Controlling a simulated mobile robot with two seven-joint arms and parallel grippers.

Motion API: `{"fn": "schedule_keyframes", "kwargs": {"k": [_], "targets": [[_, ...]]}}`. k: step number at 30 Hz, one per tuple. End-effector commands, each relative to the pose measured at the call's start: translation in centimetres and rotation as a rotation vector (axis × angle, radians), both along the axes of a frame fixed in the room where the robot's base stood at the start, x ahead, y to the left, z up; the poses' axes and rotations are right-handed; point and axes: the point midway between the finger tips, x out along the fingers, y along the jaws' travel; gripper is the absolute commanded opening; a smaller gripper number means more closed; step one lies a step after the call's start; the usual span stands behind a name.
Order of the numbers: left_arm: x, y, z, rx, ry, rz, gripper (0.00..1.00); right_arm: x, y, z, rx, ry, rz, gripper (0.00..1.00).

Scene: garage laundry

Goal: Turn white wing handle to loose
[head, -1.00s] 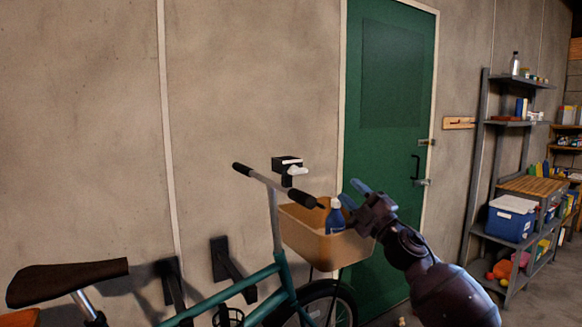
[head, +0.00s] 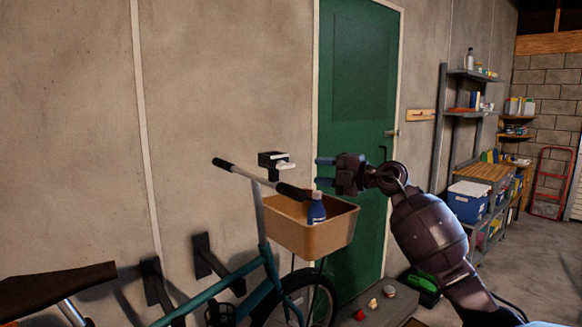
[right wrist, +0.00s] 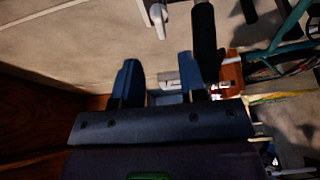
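The white wing handle (head: 283,164) sticks out from a black box (head: 268,158) mounted on the grey wall, just above the bicycle's handlebar. The handle also shows at the top of the right wrist view (right wrist: 158,20), ahead of the fingers. My right gripper (head: 321,171) is to the right of the handle, at nearly its height, with its blue fingers pointing left toward it. The fingers are apart with nothing between them, and a gap separates them from the handle. In the right wrist view the open gripper (right wrist: 158,75) shows both fingers. My left gripper is not in view.
A teal bicycle (head: 235,287) stands along the wall. Its black grip (head: 292,191) and tan basket (head: 318,234), holding a blue bottle (head: 317,209), lie close below my right gripper. A green door (head: 358,110) is behind. Shelves (head: 470,110) stand to the right.

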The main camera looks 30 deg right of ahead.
Motion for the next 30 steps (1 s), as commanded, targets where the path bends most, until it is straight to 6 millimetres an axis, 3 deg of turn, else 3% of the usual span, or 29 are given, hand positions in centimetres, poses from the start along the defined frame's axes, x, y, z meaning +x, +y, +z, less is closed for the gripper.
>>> {"fn": "schedule_keyframes", "kwargs": {"k": [9, 15, 29, 30], "targets": [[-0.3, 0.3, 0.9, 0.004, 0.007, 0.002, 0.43, 4.9, 2.5, 0.2, 0.002, -0.001, 0.001, 0.38], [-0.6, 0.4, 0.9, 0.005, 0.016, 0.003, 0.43, 7.0, 3.6, 0.2, 0.0, -0.002, 0.0, 0.38], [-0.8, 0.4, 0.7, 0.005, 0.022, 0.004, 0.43, 7.9, 4.1, 0.1, -0.001, -0.003, 0.0, 0.38], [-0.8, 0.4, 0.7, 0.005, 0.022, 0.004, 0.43, 7.9, 4.1, 0.1, -0.001, -0.003, 0.0, 0.34]]}}
